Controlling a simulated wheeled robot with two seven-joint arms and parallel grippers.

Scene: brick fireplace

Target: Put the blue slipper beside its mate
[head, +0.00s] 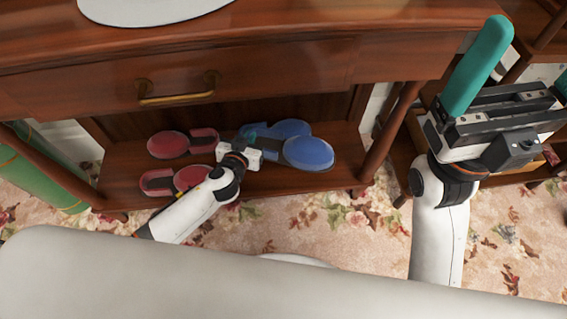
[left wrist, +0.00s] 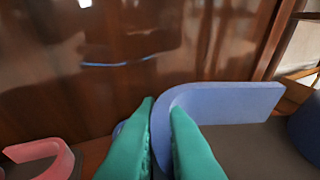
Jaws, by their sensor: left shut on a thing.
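Two blue slippers lie close together on the low wooden shelf: a farther one (head: 288,128) and a nearer one (head: 308,152), slightly overlapping in the head view. My left gripper (head: 248,136) is at their left end, shut on the blue strap of one slipper. In the left wrist view its green fingers (left wrist: 165,125) pinch the curved blue strap (left wrist: 230,101), with a grey sole inside. Which of the two is held is hard to tell, as my gripper partly hides the straps. My right gripper (head: 525,60) is raised at the right, open and empty.
Two red slippers (head: 168,145) (head: 190,178) lie on the shelf's left part, close to my left wrist. A drawer with a brass handle (head: 178,90) overhangs the shelf. A table leg (head: 388,128) bounds it at right. A green roll (head: 40,170) stands left.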

